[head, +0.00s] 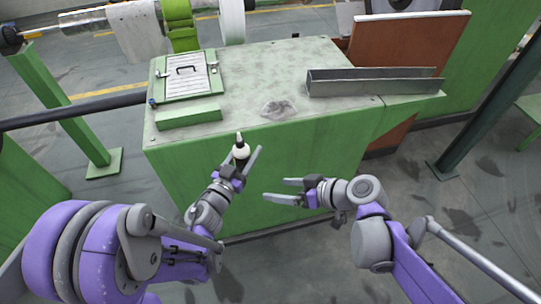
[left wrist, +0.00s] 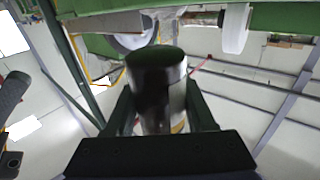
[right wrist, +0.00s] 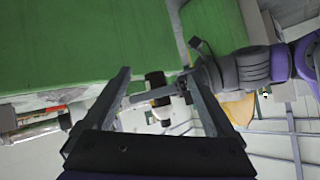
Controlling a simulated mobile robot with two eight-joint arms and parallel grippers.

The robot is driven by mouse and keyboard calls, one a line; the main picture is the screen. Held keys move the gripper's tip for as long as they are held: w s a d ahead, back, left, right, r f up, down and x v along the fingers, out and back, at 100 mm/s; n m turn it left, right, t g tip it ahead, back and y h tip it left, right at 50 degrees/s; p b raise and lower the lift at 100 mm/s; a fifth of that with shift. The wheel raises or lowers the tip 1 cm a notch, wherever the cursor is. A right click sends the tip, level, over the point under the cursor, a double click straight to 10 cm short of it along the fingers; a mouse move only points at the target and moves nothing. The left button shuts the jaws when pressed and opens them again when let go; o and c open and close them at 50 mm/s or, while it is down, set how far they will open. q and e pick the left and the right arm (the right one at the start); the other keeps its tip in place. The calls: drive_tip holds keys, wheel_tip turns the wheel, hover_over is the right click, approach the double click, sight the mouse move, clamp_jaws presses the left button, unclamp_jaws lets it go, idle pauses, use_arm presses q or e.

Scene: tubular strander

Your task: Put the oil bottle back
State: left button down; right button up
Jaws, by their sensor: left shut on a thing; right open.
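The oil bottle (head: 240,150) is white with a dark nozzle and dark base. My left gripper (head: 241,164) is shut on it and holds it upright, in front of the green cabinet's near edge. In the left wrist view the bottle's dark end (left wrist: 156,62) and shiny side fill the space between the fingers. The right wrist view shows the bottle (right wrist: 158,92) beyond the right fingers, partly hidden by the left gripper. My right gripper (head: 270,190) is open and empty, to the right of the left one and clear of the cabinet.
The cabinet's grey top (head: 240,85) has free room in the middle. A brown panel (head: 405,48) stands behind.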

sight(241, 152)
drive_tip(key=w+a+r+n+t+y, duration=0.2)
drive_tip(key=w+a+r+n+y, duration=0.2)
drive_tip(key=w+r+n+y, duration=0.15)
drive_tip(key=x, duration=1.1)
drive_tip(key=shift+w+a+r+y, duration=0.2)
drive_tip(key=shift+w+y, duration=0.05)
drive_tip(key=shift+y, duration=0.2)
drive_tip(key=shift+w+d, duration=0.1)
clamp_jaws()
use_arm(q)
drive_tip(key=shift+c, duration=0.8)
unclamp_jaws()
